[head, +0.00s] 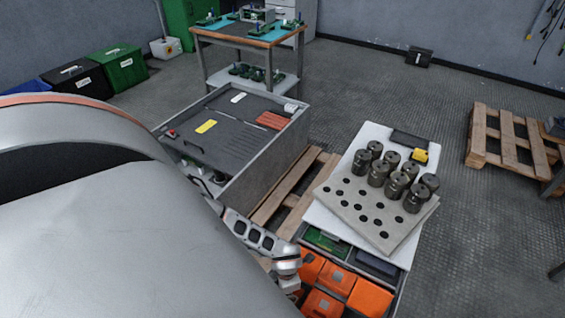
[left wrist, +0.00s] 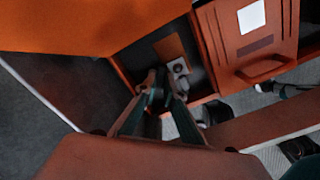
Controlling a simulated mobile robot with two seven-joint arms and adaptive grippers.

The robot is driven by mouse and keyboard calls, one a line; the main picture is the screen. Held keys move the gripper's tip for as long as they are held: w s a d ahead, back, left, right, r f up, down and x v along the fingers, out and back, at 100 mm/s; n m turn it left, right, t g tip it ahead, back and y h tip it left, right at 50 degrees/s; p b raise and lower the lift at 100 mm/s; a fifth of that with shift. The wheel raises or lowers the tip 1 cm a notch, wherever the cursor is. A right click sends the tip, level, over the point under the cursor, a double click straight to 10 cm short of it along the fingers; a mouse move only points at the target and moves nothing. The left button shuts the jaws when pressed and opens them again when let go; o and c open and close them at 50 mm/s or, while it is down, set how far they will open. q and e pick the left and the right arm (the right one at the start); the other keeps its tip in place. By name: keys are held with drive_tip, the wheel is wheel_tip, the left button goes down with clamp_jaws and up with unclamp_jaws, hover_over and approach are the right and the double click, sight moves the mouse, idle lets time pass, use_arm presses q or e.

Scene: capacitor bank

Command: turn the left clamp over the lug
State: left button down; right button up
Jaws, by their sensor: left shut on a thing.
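In the left wrist view my left gripper (left wrist: 157,90) reaches into a dark recess between orange-brown blocks. Its two dark fingers come together there, shut on a small dark piece that looks like the clamp; the fingers mostly hide it. Just right of the fingertips is a small pale metal piece with a dark round hole (left wrist: 179,68), which looks like the lug. I cannot tell whether the clamp lies over it. In the head view my large grey arm covers the left side, and I cannot make out the clamp or lug. My right gripper is not in view.
In the left wrist view an orange block with a handle (left wrist: 262,70) stands close on the right. In the head view, orange blocks (head: 337,279) fill a crate at the bottom. Dark cylinders (head: 379,173) stand on a holed plate (head: 347,212). A grey drawer unit (head: 255,165) is left of them.

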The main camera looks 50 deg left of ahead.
use_arm(q)
drive_tip(key=shift+r+m, duration=0.15)
drive_tip(key=shift+m, duration=0.35)
drive_tip(key=shift+m+p, duration=0.3)
drive_tip(key=shift+m, duration=0.1)
drive_tip(key=m+p, duration=0.1)
drive_tip(key=m, duration=0.1)
drive_tip(key=shift+m, duration=0.4)
drive_tip(key=m, duration=0.4)
drive_tip(key=shift+p, duration=0.35)
drive_tip(key=shift+s+f+m, duration=0.1)
drive_tip(key=shift+f+m, duration=0.1)
drive_tip(key=shift+m, duration=0.5)
drive_tip(key=c, duration=2.4)
unclamp_jaws()
